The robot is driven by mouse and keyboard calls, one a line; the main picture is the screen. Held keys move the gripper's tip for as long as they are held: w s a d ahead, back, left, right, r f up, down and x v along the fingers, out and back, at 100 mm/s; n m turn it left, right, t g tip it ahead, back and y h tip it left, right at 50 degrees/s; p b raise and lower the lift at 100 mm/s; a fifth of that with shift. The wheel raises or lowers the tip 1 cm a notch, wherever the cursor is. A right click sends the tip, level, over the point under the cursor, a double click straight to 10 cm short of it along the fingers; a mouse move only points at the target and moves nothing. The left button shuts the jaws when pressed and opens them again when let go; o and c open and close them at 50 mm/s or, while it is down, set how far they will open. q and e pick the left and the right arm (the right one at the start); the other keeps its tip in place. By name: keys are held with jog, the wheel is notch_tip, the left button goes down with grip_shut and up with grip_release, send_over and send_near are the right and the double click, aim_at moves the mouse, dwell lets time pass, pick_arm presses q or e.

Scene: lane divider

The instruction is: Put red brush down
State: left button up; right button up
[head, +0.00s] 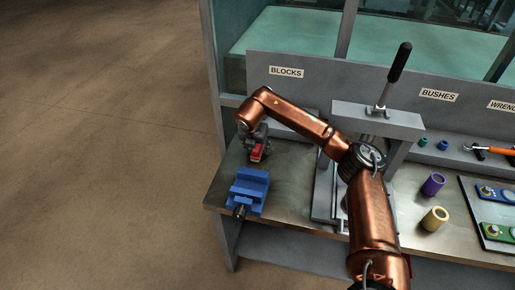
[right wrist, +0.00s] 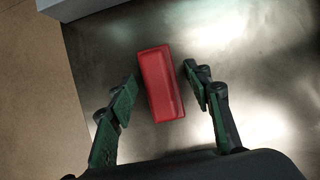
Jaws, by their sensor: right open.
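The red brush (head: 257,152) lies at the left end of the metal bench, behind the blue vise. In the right wrist view the red brush (right wrist: 161,84) shows as a plain red block, slightly tilted, on the bare metal surface. My right gripper (head: 257,146) is over it, and in the right wrist view its two fingers (right wrist: 160,82) stand open on either side of the block, with a gap on each side. Its underside is hidden. My left gripper is not in view.
The blue vise (head: 249,190) stands in front of the brush. An arbor press (head: 378,118) with a black-handled lever stands to the right, partly behind my arm. Purple (head: 433,184) and yellow (head: 435,218) bushes stand farther right. The bench's left edge is close to the brush.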

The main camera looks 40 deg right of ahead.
pick_arm(q)
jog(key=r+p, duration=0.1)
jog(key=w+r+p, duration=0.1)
jog(key=p, duration=0.1)
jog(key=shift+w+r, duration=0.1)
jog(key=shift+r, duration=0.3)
pick_arm(e)
jog(key=v, duration=1.2)
jog(key=shift+r, duration=0.2)
